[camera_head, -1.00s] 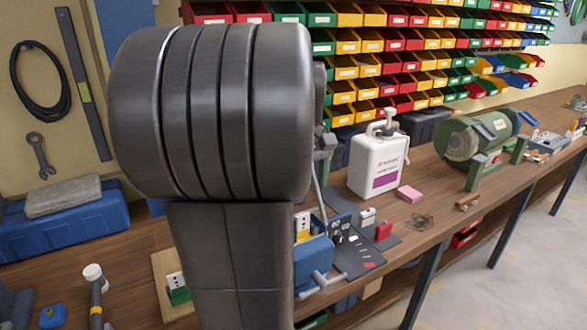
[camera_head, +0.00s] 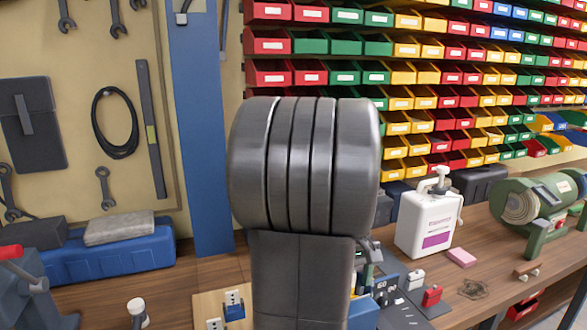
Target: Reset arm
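My own dark grey arm fills the middle of the head view, with a rounded ribbed joint above a straight link. It stands upright over the wooden workbench (camera_head: 180,285). A dark mat (camera_head: 405,312) to the right of the arm holds a red box (camera_head: 432,296) and a small white socket piece (camera_head: 415,280).
A white pump jug (camera_head: 425,222) and a pink block (camera_head: 461,257) stand right of the arm. A green grinder (camera_head: 530,205) is farther right. A blue toolbox (camera_head: 110,259) lies left. Colored bins (camera_head: 420,75) cover the back wall. A blue post (camera_head: 200,130) rises behind the bench.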

